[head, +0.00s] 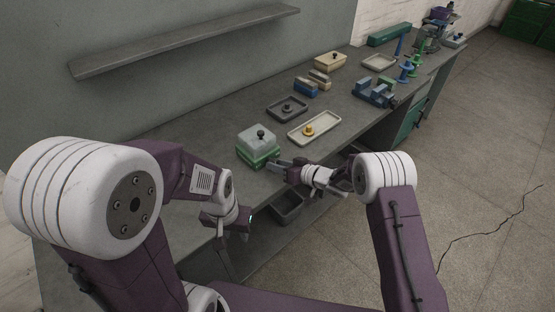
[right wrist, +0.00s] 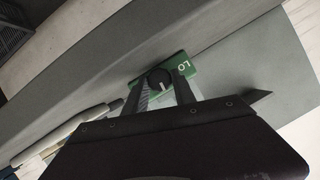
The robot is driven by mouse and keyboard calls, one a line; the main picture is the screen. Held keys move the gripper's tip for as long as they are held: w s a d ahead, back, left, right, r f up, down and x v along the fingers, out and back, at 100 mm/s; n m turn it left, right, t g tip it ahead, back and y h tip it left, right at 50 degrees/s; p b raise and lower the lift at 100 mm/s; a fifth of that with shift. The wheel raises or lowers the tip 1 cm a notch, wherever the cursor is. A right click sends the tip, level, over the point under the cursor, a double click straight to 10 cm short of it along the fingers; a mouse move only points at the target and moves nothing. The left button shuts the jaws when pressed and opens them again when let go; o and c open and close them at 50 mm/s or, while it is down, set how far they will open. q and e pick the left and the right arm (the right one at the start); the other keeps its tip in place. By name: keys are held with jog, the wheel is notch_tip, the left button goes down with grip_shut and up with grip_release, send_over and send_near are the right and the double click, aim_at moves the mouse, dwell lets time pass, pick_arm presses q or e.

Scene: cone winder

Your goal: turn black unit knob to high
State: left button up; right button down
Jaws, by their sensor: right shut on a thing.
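A green unit (head: 258,156) with a pale, box-like top stands near the front edge of the bench. A black knob (right wrist: 159,79) on its green face shows in the right wrist view, with a small white pointer line on it. The white letters LO (right wrist: 185,67) are on the green panel to the right of the knob. My right gripper (right wrist: 163,85) is shut on the knob, one finger on each side. In the head view the right gripper (head: 272,165) reaches the unit's front. My left gripper (head: 235,226) is below and apart from it; its jaws are unclear.
A cream tray with a yellow knob-like part (head: 309,130) and a dark tray (head: 287,108) stand behind the unit. Blue blocks (head: 375,93) and spools are farther along the bench. A dark open bin (head: 287,208) is below the bench edge.

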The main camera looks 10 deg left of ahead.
jog(key=c, duration=1)
grip_release()
jog(key=shift+c, duration=0.2)
jog(key=v, duration=0.5)
jog(key=shift+w+f+b, duration=0.1)
jog(key=shift+b, duration=0.3)
jog(key=b+v, duration=0.4)
